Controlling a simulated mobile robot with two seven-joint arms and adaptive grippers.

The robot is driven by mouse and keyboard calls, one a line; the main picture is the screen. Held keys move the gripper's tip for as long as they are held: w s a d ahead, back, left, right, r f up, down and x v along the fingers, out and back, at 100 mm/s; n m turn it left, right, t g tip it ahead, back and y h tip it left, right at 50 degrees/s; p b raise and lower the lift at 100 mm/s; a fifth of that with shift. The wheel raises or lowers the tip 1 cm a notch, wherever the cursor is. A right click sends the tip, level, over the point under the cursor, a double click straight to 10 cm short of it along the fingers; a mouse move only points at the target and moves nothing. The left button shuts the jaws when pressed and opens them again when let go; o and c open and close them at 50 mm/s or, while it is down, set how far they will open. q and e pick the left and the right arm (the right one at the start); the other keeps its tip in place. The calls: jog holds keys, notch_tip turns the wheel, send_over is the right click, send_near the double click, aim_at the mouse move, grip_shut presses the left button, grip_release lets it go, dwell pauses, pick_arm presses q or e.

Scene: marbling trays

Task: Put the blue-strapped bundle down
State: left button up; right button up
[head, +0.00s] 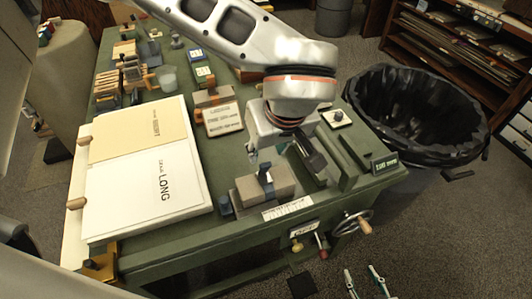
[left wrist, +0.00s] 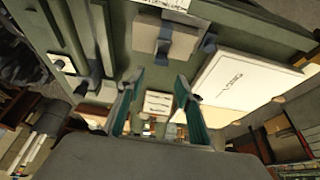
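The blue-strapped bundle (head: 280,178) is a grey-beige block with a blue strap over its top. It rests at the front edge of the green bench, behind a ruler strip. In the left wrist view, the bundle (left wrist: 160,42) lies beyond my fingertips, apart from them. My left gripper (head: 268,152) hangs just above and behind the bundle; its teal fingers (left wrist: 158,78) are spread with nothing between them. My right gripper (head: 362,272) shows only as two separated fingertips at the bottom of the head view, low in front of the bench, empty.
A white board marked LONG (head: 150,195) lies left of the bundle, with a small blue block (head: 225,204) between them. A dark upright piece (head: 312,160) stands close on the right. A handwheel (head: 352,224) juts from the bench front. A black-lined bin (head: 415,110) stands at right.

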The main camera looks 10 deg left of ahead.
pick_arm(q)
jog(key=v, duration=0.9)
jog(key=shift+s+d, duration=0.1)
